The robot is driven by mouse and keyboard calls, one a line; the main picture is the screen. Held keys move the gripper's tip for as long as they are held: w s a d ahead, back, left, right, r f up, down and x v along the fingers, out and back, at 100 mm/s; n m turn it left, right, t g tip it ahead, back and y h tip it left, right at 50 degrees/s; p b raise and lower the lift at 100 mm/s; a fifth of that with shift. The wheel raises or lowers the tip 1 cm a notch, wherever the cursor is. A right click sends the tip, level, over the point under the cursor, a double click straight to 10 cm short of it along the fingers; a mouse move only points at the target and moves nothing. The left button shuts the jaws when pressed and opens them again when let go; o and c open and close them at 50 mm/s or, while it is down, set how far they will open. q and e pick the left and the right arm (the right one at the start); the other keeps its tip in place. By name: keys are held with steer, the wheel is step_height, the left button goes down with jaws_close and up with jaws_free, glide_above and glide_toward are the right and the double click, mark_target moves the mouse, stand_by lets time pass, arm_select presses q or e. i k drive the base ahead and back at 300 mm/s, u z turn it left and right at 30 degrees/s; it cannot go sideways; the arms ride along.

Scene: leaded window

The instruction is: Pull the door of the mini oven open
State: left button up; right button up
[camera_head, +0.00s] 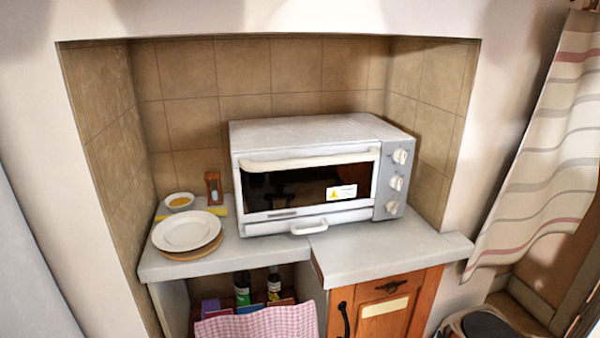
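The mini oven (318,170) is a white and grey box on the counter in the tiled niche. Its door (308,187) is shut, with a dark glass pane and a yellow warning label at its lower right. A long white handle (310,161) runs along the door's top edge. Several round knobs are on the right side panel. A small white tray handle sits below the door. Neither of my grippers is in view.
The counter (375,250) is clear in front of the oven. At left are a white plate (187,231) on a wooden board, a small bowl (179,201) and an hourglass (213,187). Below are bottles, a checked cloth (258,322) and a wooden cabinet (384,305). A striped curtain (545,150) hangs right.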

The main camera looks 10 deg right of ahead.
mark_target(270, 185)
steer(key=k, duration=1.3)
steer(key=z, duration=0.6)
steer(key=i, duration=1.5)
steer(key=u, duration=0.75)
